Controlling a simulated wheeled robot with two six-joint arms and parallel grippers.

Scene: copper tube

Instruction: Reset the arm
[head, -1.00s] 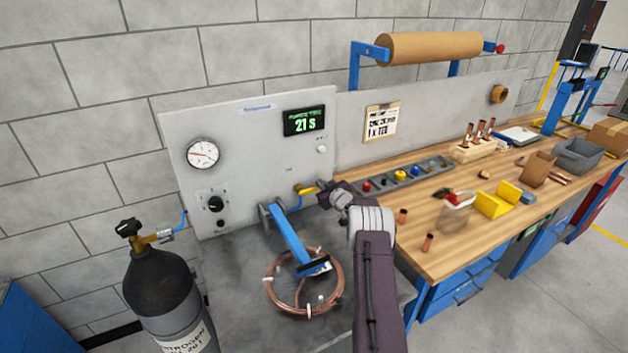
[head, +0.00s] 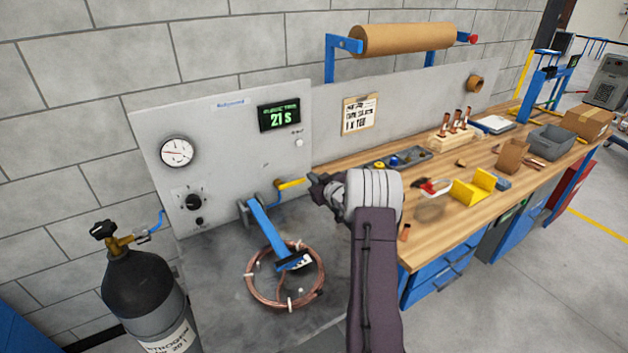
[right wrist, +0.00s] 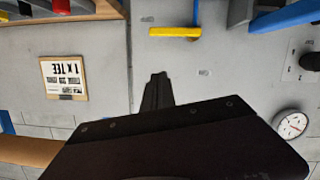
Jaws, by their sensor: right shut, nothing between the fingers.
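My right arm rises from the bottom of the head view, and its gripper (head: 318,186) is at the back of the bench, just right of the yellow valve handle (head: 291,184). In the right wrist view the gripper (right wrist: 157,82) is shut and empty, apart from the yellow handle (right wrist: 175,32). The copper tube coil (head: 250,287) lies on the grey metal surface under a blue clamp arm (head: 270,232). My left gripper is not in view.
A panel with a gauge (head: 177,151) and a timer (head: 279,118) reading 21 S stands behind. A dark gas cylinder (head: 140,285) stands at left. The wooden bench at right holds a yellow block (head: 472,193), a grey bin (head: 552,141) and copper fittings (head: 456,122).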

